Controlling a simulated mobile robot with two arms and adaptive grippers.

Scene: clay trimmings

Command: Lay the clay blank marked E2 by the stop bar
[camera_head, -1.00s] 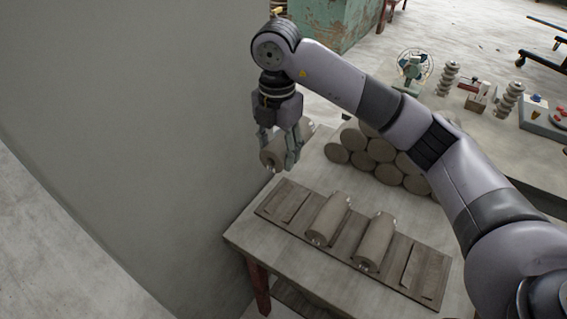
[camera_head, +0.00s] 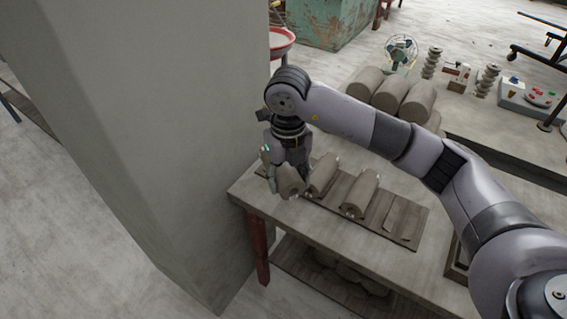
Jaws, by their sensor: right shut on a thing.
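My right gripper (camera_head: 288,180) is shut on a grey-brown clay blank (camera_head: 291,186) at the left end of the dark board (camera_head: 421,228) on the table. The fingers straddle the blank; I cannot tell whether it touches the board. Right beside it lies a second blank (camera_head: 323,176), and a third blank (camera_head: 361,194) lies farther right on the board. No E2 mark is legible, and I cannot make out the stop bar. My left gripper is not in view.
A large grey pillar (camera_head: 170,130) stands close left of the gripper and table (camera_head: 330,236). Stacked clay cylinders (camera_head: 393,94) lie behind my right arm. A small fan (camera_head: 400,50) and a control box (camera_head: 527,95) stand on the far bench.

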